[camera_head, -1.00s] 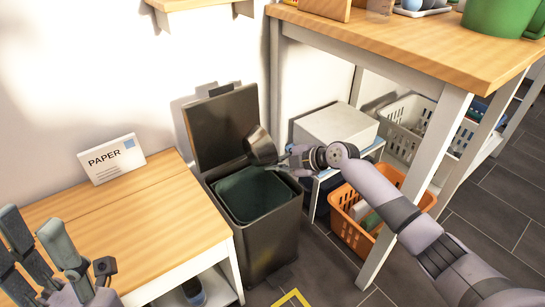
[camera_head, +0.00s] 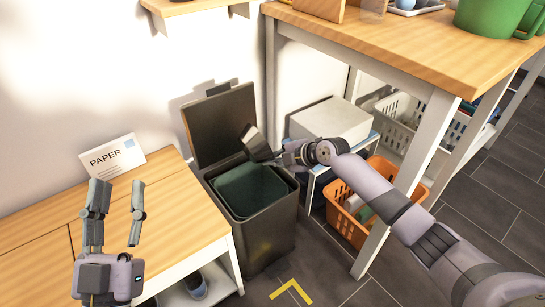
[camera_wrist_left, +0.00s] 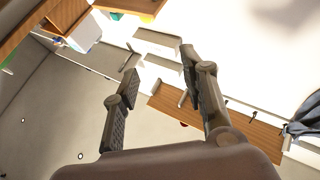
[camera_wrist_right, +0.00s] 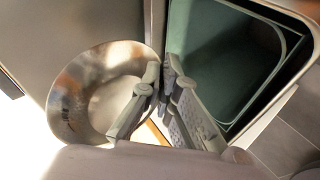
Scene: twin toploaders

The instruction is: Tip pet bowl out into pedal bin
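The pet bowl (camera_head: 258,142) is a dark metal bowl, tilted on its side above the back of the pedal bin opening. My right gripper (camera_head: 285,153) is shut on its rim. In the right wrist view the bowl (camera_wrist_right: 95,95) shows its shiny inside, and no contents can be made out. The fingers (camera_wrist_right: 165,85) pinch its edge. The pedal bin (camera_head: 265,235) is dark grey with its lid (camera_head: 220,125) up and a green inner bucket (camera_head: 252,190). My left gripper (camera_head: 118,190) is open and empty over the wooden bench, fingers pointing up.
A wooden bench (camera_head: 180,220) with a PAPER sign (camera_head: 113,157) stands left of the bin. A tall table (camera_head: 400,45) stands right, its white leg (camera_head: 415,150) near my right arm. An orange basket (camera_head: 352,222) and a white crate (camera_head: 400,120) sit below.

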